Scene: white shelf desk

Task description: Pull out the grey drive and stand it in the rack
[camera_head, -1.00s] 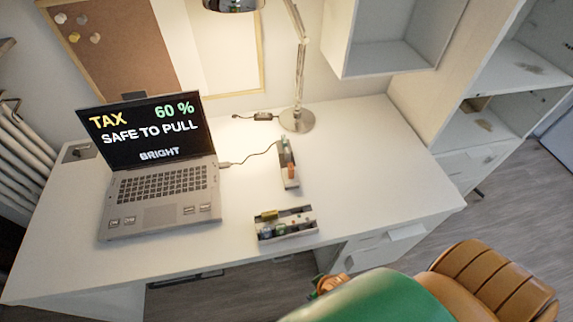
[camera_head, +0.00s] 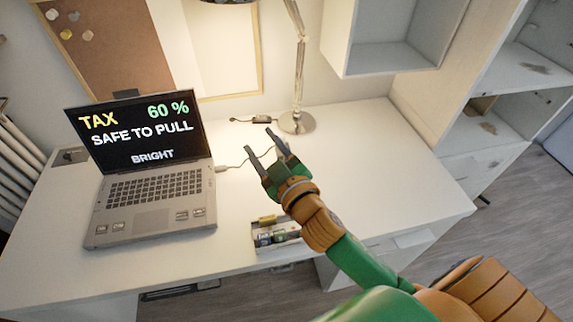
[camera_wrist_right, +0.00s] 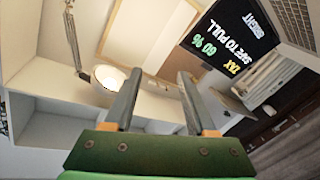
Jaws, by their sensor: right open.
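My right gripper (camera_head: 258,138) is open and empty above the desk, right of the laptop. It also shows open in the right wrist view (camera_wrist_right: 159,73). The strip with upright drives that shows earlier is now largely hidden behind this gripper. I cannot make out the grey drive. The rack (camera_head: 261,246) stands near the desk's front edge with several small coloured pieces in it. My right forearm covers its right end. The laptop (camera_head: 150,190) is open, and its screen (camera_head: 138,130) reads "TAX 60 % SAFE TO PULL BRIGHT". My left gripper is not in view.
A lamp (camera_head: 297,122) stands at the back of the white desk (camera_head: 375,150). A cable (camera_head: 236,165) runs right from the laptop. A black adapter (camera_head: 261,119) lies at the back. The desk's right part is clear. A wall shelf (camera_head: 395,58) hangs above it.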

